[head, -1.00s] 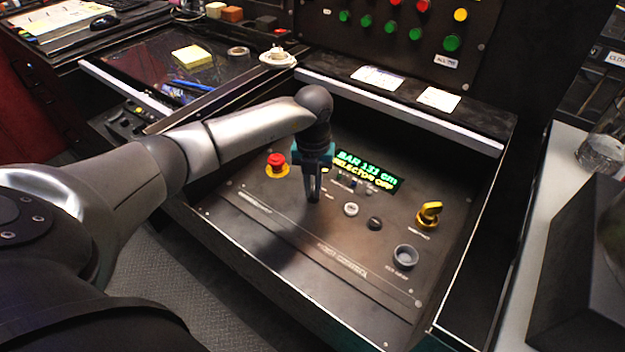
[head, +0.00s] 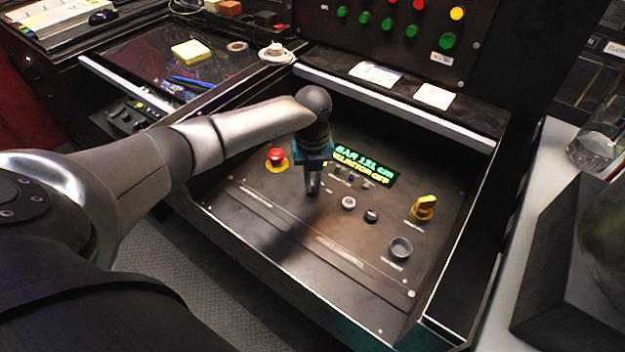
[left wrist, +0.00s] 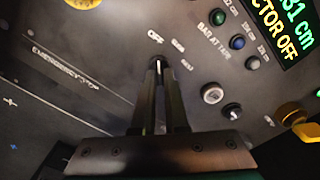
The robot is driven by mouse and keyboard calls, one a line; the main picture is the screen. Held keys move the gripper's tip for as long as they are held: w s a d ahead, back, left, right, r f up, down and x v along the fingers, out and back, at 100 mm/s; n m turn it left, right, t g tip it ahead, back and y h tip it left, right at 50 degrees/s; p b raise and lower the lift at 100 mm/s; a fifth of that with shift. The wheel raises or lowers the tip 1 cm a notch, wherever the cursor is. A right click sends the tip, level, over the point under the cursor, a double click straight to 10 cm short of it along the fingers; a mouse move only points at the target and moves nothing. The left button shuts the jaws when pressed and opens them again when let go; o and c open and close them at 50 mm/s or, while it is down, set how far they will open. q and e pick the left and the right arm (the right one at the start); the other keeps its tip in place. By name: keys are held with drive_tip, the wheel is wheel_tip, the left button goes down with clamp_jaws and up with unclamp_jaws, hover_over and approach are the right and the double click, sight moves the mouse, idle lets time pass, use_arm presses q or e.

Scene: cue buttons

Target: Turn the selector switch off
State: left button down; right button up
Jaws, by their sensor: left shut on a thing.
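My left gripper (head: 312,190) points down onto the black control panel and is shut on the selector switch. In the left wrist view the fingertips (left wrist: 158,72) close around the switch's small dark knob (left wrist: 158,65), whose pale pointer mark points up toward the printed word OFF. The fingers hide most of the knob, and in the head view it is hidden. The display (head: 363,166) reads SELECTOR OFF in yellow, under a green bar reading in cm. The display also shows partly in the left wrist view (left wrist: 290,30). My right gripper is not in view.
A red emergency button (head: 276,155) sits left of the gripper. To its right are a white button (head: 348,203), a black button (head: 371,216), a yellow rotary knob (head: 423,207) and a grey round control (head: 400,247). An upright panel (head: 400,50) with colored buttons stands behind.

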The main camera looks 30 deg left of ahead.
use_arm(q)
drive_tip(key=c, duration=0.9)
unclamp_jaws()
drive_tip(key=shift+c, duration=0.2)
drive_tip(key=shift+r, duration=0.1)
drive_tip(key=shift+r+p, duration=0.7)
wheel_tip(320, 180, up, 6)
drive_tip(key=p, duration=0.6)
drive_tip(key=shift+r, duration=0.25)
wheel_tip(320, 180, up, 6)
drive_tip(key=p, duration=0.6)
hover_over(313, 186)
drive_tip(key=shift+r+p, duration=0.4)
drive_tip(key=shift+r, duration=0.25)
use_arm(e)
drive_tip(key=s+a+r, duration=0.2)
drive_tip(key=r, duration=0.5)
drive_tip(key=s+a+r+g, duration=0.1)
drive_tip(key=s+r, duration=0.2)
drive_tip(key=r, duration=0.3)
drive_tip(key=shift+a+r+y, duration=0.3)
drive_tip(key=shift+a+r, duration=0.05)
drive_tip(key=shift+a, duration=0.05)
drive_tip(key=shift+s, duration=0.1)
